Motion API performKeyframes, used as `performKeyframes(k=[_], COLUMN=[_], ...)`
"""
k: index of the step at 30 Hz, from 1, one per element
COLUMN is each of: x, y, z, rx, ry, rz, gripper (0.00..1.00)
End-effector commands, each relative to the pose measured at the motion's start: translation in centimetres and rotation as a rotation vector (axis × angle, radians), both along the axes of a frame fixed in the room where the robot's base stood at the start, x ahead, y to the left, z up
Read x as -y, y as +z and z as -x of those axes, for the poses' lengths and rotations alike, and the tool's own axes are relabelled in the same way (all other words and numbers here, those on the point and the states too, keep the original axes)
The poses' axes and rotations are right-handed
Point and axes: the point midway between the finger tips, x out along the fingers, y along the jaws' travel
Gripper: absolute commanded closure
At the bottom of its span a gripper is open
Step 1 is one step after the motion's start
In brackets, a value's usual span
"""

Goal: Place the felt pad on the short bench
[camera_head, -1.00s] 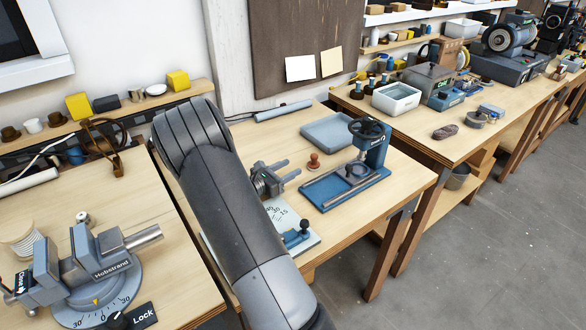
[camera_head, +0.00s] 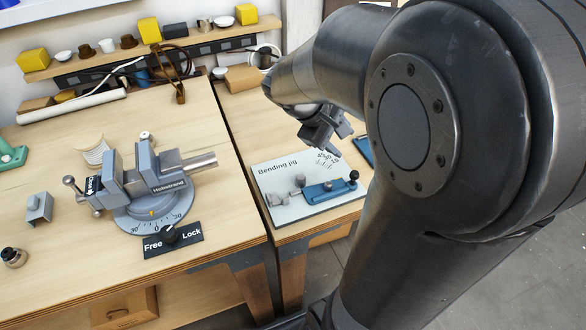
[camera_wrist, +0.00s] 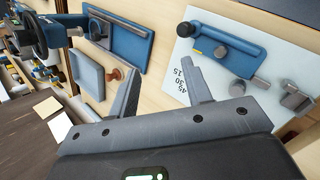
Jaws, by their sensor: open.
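My gripper (camera_head: 325,128) hangs above the bench with the bending jig, with its jaws apart. In the wrist view my gripper (camera_wrist: 162,82) shows two spread fingers with nothing between them. This narrow bench (camera_head: 255,132) stands right of a larger bench and may be the short bench; my arm hides much of its right side. The pale bending jig plate (camera_head: 275,178) with a blue lever lies at its front. I cannot make out a felt pad for certain in either current view.
The left bench (camera_head: 60,235) carries a grey vise (camera_head: 150,185) and a spool (camera_head: 93,150). A tan block (camera_head: 243,78) sits at the narrow bench's back. The wrist view shows a blue tray (camera_wrist: 87,74), a brown knobbed stamp (camera_wrist: 113,74) and a blue press base (camera_wrist: 130,45).

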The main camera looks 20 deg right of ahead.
Motion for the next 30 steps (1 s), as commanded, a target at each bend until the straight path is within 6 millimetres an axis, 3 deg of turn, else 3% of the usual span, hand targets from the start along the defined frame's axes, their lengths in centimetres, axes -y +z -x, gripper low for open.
performKeyframes(k=[12,18,24,30], x=[-9.8,-13.6,-15.3,-15.5], y=[4.3,5.9,6.6,6.6], z=[6.8,9.2,10.3,10.3], rx=[0.442,0.596,0.664,0.669], ry=[-0.208,-0.279,-0.311,-0.316], rz=[-0.439,-0.619,-0.704,-0.714], gripper=[0.55,0.55,0.55,0.55])
